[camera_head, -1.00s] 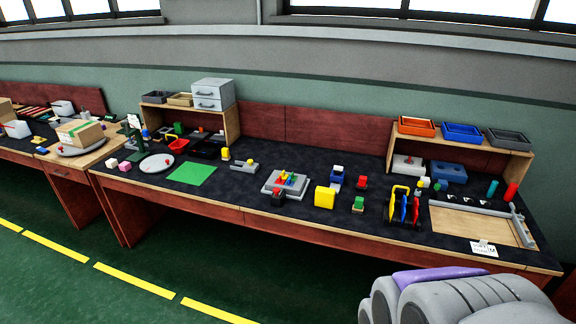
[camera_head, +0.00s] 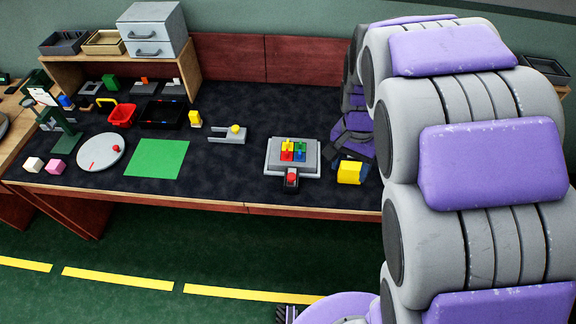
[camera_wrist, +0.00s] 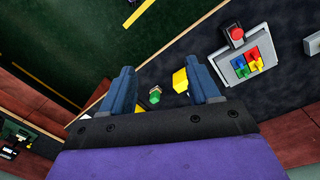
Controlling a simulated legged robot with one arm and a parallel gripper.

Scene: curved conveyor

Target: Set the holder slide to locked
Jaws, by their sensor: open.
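No part is labelled as the holder slide. A likely match is the low grey forked holder (camera_head: 222,138) with a yellow knob (camera_head: 236,129) in the head view, lying mid-left on the dark bench. Whether it stands locked cannot be told. A grey block fixture (camera_head: 273,158) with small coloured blocks and a red-topped part (camera_head: 291,178) sits to its right; the fixture also shows in the wrist view (camera_wrist: 226,62). My gripper (camera_wrist: 160,85) is open and empty, its blue fingers spread above the bench, right of the fixture in the head view. The holder is not clear in the wrist view.
A yellow block (camera_head: 349,172) is near my gripper. A green button-like piece (camera_wrist: 155,95) shows between my fingers in the wrist view. My arm hides the bench's right part.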

